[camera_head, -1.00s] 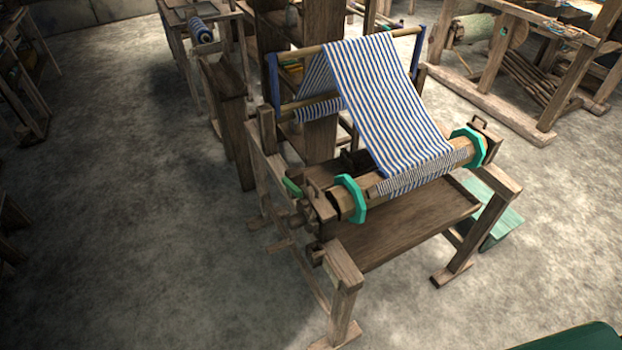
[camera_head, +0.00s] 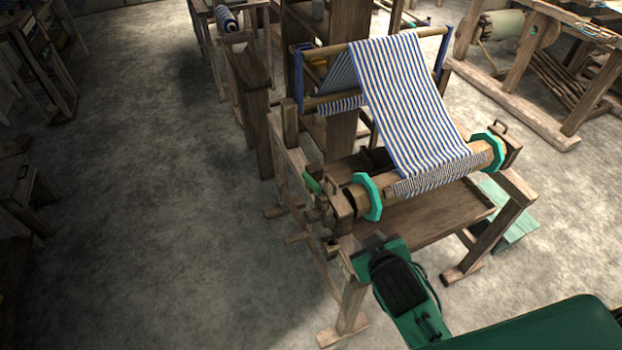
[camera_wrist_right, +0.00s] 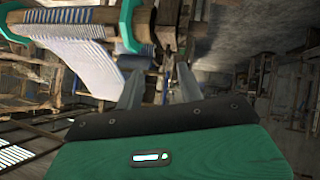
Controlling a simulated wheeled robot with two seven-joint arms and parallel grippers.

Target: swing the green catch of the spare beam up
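A small green piece that looks like the catch (camera_head: 312,184) lies along the left end of the loom, beside the wooden end block of a beam (camera_head: 412,185) with teal flanges. The beam carries blue-and-white striped cloth. My right gripper (camera_head: 372,242) is in front of and below that left end, apart from the catch. The right wrist view shows its two grey fingers (camera_wrist_right: 158,86) spread with nothing between them, pointing toward the end of the beam. I cannot make out the catch in that view. My left gripper is out of view.
The loom's front left leg (camera_head: 352,305) stands close to my right gripper. A teal flange (camera_wrist_right: 131,25) is near the fingers in the wrist view. A wooden tray board (camera_head: 430,222) lies under the beam. Open floor (camera_head: 150,220) is on the left.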

